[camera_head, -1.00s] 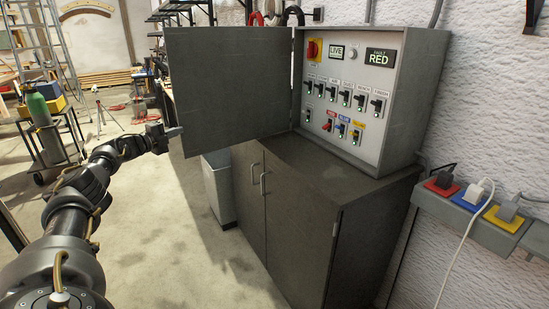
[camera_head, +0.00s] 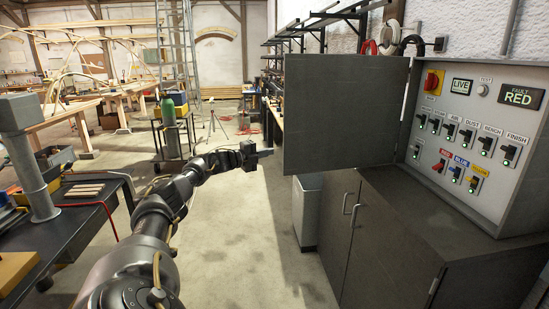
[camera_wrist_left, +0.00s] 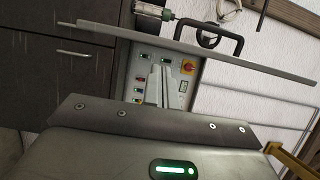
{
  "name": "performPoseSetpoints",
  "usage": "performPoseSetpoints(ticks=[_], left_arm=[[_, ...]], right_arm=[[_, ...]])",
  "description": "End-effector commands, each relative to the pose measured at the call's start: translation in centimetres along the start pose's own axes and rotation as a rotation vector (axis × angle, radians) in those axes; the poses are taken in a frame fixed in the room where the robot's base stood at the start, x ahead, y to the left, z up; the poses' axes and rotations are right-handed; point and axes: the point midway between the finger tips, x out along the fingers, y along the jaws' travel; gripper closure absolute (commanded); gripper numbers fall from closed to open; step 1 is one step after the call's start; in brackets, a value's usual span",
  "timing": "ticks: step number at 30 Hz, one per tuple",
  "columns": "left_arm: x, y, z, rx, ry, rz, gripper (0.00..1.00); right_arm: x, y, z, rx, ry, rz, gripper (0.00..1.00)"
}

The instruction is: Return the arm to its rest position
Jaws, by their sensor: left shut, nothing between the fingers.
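My left arm (camera_head: 150,228) reaches forward from the bottom left in the head view. Its gripper (camera_head: 265,153) is shut and empty, held in the air just left of the open cabinet door (camera_head: 345,112). In the wrist view the shut fingers (camera_wrist_left: 160,84) point at the switch panel, which shows tilted behind them. The grey switch cabinet (camera_head: 465,140) stands open, with rows of switches and signs reading LIVE and FAULT RED. My right gripper is not in view.
A dark cupboard (camera_head: 385,240) carries the switch cabinet. A dark bench (camera_head: 75,225) with a grey post stands left of my arm. A trolley with a green cylinder (camera_head: 168,110) and a ladder stand further back. The concrete floor between is clear.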

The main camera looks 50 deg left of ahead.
Motion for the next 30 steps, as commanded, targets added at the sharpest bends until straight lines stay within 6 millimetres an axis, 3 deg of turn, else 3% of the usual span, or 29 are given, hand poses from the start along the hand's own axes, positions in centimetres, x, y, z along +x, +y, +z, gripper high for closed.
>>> performPoseSetpoints(ticks=[7, 24, 26, 29, 30], left_arm=[[-2.7, 0.1, 2.0, 0.000, -0.005, 0.002, 1.00], [-3.0, 0.0, 2.4, -0.015, -0.009, 0.004, 1.00], [-3.1, 0.2, 3.0, -0.037, -0.042, 0.015, 1.00], [-3.4, 0.3, 5.5, -0.087, -0.169, 0.028, 1.00], [-2.5, 1.1, 6.1, -0.133, -0.227, 0.023, 1.00]], right_arm=[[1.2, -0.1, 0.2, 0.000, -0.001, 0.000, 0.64], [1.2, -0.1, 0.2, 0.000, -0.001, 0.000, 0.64], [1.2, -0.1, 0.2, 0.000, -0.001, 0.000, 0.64], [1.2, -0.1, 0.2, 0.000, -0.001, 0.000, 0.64], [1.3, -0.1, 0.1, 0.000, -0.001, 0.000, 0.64]])
